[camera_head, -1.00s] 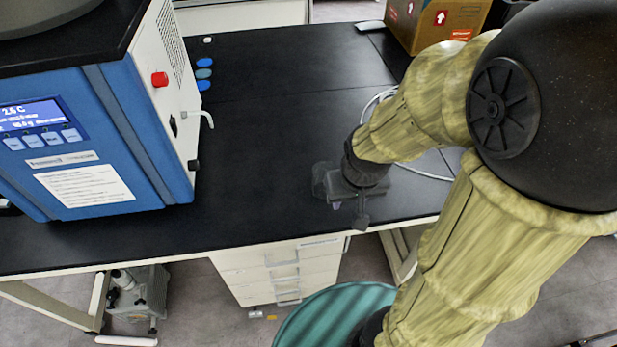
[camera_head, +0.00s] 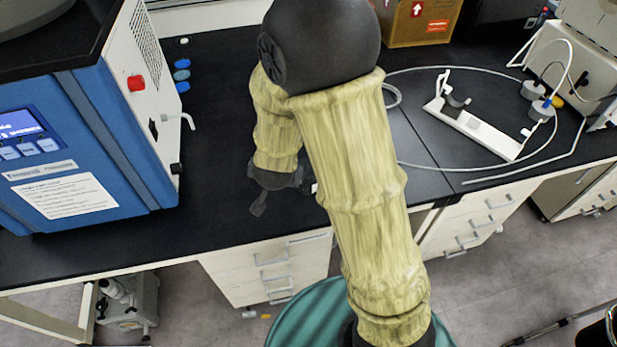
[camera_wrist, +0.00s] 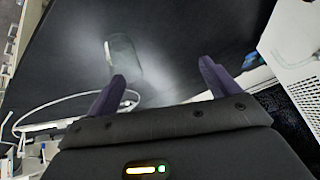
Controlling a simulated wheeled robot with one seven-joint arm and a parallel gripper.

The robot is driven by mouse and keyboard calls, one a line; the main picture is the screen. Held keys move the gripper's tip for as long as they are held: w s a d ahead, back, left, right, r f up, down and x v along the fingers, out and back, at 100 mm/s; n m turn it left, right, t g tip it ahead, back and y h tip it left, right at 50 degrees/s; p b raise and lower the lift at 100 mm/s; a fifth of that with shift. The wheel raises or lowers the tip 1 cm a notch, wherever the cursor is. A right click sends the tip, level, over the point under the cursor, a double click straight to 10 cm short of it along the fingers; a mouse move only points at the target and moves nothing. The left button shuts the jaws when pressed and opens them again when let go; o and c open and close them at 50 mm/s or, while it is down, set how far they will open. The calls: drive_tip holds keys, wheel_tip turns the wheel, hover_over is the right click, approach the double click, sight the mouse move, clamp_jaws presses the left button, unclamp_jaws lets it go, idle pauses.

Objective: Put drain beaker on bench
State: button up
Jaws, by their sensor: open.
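A clear, see-through vessel that looks like the drain beaker (camera_wrist: 124,60) shows on the black bench (camera_wrist: 190,40) in the wrist view, just beyond the tip of the left finger. It is apart from the fingers or barely overlapped by one; I cannot tell its tilt. My gripper (camera_wrist: 160,82) is open, with nothing between its fingers. In the head view my gripper (camera_head: 258,202) is low over the front of the bench (camera_head: 215,150), and my arm hides the beaker there.
The blue freeze dryer (camera_head: 110,130) with its white drain spout (camera_head: 182,119) stands at the left. Blue caps (camera_head: 181,75) lie behind it. A cardboard box (camera_head: 420,22) is at the back. A white stand (camera_head: 470,128) and looped tubing are at the right. Bench between dryer and arm is clear.

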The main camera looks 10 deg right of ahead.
drive_tip(key=s+f+m+t+h, duration=0.3)
drive_tip(key=f+m+h, duration=0.1)
drive_tip(key=h, duration=0.5)
drive_tip(key=shift+a+f+h, duration=0.25)
drive_tip(key=shift+f+h, duration=0.15)
drive_tip(key=shift+f, duration=0.35)
drive_tip(key=shift+s, duration=0.1)
drive_tip(key=p+x, duration=0.2)
drive_tip(key=x, duration=1)
drive_tip(key=shift+w+d+p, duration=0.15)
drive_tip(key=shift+w+p, duration=0.1)
drive_tip(key=shift+p, duration=0.05)
drive_tip(key=shift+w+d, duration=0.25)
drive_tip(key=p+x, duration=0.2)
drive_tip(key=x, duration=0.2)
drive_tip(key=shift+w, duration=0.15)
